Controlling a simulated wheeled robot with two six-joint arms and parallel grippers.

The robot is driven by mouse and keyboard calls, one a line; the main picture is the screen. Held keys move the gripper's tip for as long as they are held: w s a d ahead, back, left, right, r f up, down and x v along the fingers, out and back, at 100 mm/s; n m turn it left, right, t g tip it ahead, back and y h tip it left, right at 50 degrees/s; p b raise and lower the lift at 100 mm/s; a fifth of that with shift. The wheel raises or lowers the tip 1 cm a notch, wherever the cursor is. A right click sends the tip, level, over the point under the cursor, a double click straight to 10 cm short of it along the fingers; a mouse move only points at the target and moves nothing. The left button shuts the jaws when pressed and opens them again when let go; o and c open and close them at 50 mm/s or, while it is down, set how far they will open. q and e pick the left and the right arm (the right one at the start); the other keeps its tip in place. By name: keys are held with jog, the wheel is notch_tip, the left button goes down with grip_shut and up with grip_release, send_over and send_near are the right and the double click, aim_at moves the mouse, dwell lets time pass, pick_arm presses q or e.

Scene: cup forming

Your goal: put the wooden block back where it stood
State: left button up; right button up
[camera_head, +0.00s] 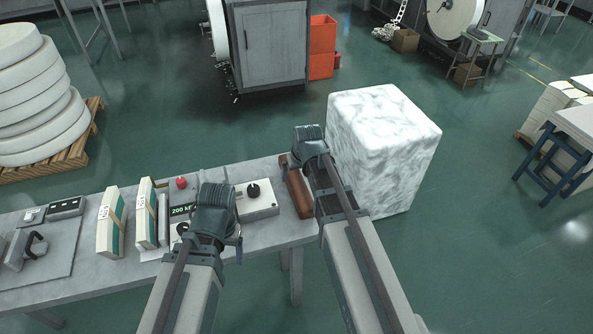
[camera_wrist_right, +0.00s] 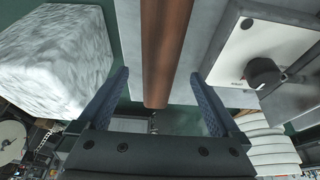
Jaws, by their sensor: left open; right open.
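The wooden block (camera_head: 299,191) is a long reddish-brown bar lying near the right end of the grey table, beside a grey box with a black knob. Part of it is hidden under my right arm. In the right wrist view the wooden block (camera_wrist_right: 165,45) runs down from the top edge, with its near end between the spread fingers. My right gripper (camera_head: 310,142) is open above the block's far end; its fingers stand apart from the block's sides. My left gripper (camera_head: 216,200) is open and empty over the table's middle; its fingertips are hard to make out.
A large white marbled block (camera_head: 383,140) stands just right of the table's end. The knob box (camera_head: 256,205), a red-button panel (camera_head: 180,195) and cream packs (camera_head: 111,222) crowd the table. A grey plate with a handled tool (camera_head: 35,250) lies at the left.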

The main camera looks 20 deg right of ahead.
aim_at(296, 180)
jog(key=p+v, duration=0.4)
jog(key=v, duration=0.1)
jog(key=shift+s+r, duration=0.1)
jog(key=shift+r, duration=0.15)
jog(key=shift+f, duration=0.2)
jog(key=b+x, duration=1.1)
jog(key=x, duration=0.1)
jog(key=shift+r, duration=0.1)
jog(key=shift+r, duration=0.1)
